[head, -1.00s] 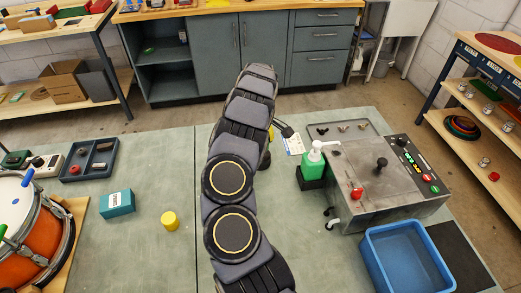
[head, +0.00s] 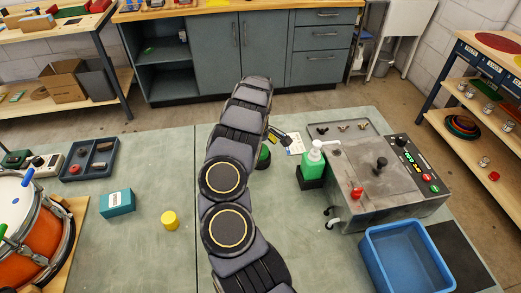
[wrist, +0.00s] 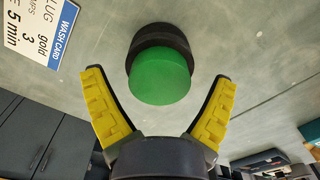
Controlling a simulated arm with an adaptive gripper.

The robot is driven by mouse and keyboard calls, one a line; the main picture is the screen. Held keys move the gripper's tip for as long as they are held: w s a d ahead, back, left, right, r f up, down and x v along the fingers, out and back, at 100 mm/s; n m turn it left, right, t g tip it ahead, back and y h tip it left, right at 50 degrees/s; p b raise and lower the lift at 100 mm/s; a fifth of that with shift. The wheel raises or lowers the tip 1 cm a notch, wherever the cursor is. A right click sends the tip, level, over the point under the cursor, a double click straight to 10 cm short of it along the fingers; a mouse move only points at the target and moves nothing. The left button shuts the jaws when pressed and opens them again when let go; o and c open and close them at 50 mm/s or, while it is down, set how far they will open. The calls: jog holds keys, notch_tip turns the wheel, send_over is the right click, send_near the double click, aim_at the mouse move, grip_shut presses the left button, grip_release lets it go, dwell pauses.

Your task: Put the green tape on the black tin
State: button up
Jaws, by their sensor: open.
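The green tape (wrist: 160,78) is a round green disc in the wrist view. It lies on top of the round black tin (wrist: 162,39), whose dark side shows beyond it. In the head view the green tape (head: 263,154) shows just right of my arm, partly hidden by it. My gripper (wrist: 155,75) is open in the wrist view, its yellow-padded fingers spread to either side of the green disc with gaps. In the head view my gripper (head: 273,137) is mostly hidden behind the arm, with one finger showing.
A wash card (head: 295,144) lies near the gripper. A green pump bottle (head: 313,163) on a black block and a metal machine (head: 375,180) stand to the right, with a blue bin (head: 408,258) in front. A yellow cylinder (head: 170,220) and teal box (head: 118,202) stand left.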

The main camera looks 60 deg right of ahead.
aim_at(261, 150)
notch_tip(261, 150, up, 12)
jog(key=w+a+r+n+y, duration=0.15)
jog(key=a+r, duration=0.25)
jog(key=a, duration=0.5)
jog(key=w+a+r+n, duration=0.1)
jog(key=w+a+r, duration=0.1)
jog(key=a+r, duration=0.5)
jog(key=w+a+r+n+y, duration=0.1)
jog(key=w+a+r, duration=0.1)
jog(key=a, duration=0.8)
jog(key=s+a+r, duration=0.3)
jog(key=s+a, duration=0.7)
jog(key=a, duration=0.1)
jog(key=s+a+f+g+h, duration=0.1)
jog(key=s+a, duration=0.1)
jog(key=s, duration=0.6)
jog(key=s+a+m+h, duration=0.1)
jog(key=s+a, duration=0.1)
jog(key=s, duration=0.6)
jog(key=shift+a+f+g, duration=0.2)
jog(key=shift+f+g, duration=0.2)
